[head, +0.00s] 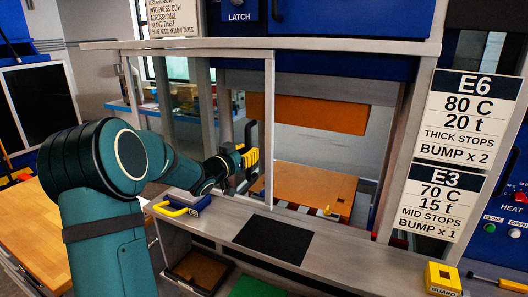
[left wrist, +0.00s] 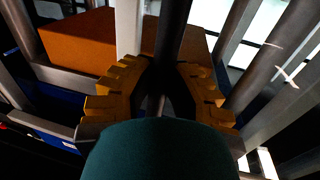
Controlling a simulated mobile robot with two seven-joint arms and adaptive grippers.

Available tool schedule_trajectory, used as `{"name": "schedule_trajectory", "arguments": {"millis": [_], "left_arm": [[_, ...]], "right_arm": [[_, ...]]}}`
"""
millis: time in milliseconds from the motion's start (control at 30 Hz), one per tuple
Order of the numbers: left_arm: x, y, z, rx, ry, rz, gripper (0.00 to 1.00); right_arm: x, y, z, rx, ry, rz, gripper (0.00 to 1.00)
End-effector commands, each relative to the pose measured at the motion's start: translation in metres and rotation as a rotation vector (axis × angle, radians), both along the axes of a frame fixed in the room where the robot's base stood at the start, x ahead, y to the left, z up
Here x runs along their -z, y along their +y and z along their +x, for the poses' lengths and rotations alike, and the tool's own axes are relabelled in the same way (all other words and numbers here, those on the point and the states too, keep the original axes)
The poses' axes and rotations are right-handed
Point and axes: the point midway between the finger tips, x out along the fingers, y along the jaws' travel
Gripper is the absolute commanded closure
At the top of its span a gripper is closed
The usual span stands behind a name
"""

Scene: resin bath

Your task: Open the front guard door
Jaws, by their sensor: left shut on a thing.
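The front guard door (head: 269,110) is a grey-framed panel across the left part of the press front. To the right of its upright edge the press opening is uncovered. A dark upright handle bar (head: 250,130) stands near that edge. My left gripper (head: 249,157), with yellow fingers, is shut on this bar. In the left wrist view the bar (left wrist: 173,35) runs between the two ribbed fingers (left wrist: 165,85). The lower part of the bar is hidden by the gripper. My right gripper is in neither view.
Inside the press are an orange block (head: 310,112) and a brown plate (head: 312,187). A grey ledge with a black mat (head: 275,238) runs below the door. A blue block with a yellow handle (head: 183,207) and a yellow GUARD block (head: 442,279) sit on it.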

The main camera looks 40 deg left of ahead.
Motion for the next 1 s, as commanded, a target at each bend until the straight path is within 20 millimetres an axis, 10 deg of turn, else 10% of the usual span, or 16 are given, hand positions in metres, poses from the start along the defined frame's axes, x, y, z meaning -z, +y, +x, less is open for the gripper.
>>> {"name": "schedule_trajectory", "arguments": {"millis": [400,1000], "left_arm": [[-0.002,0.095,-0.023,-0.006,0.002,0.0,1.0],[0.0,0.111,-0.027,-0.003,0.0,0.0,1.0]], "right_arm": [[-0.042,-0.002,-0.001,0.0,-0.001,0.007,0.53],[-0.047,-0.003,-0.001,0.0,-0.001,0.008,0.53]]}}
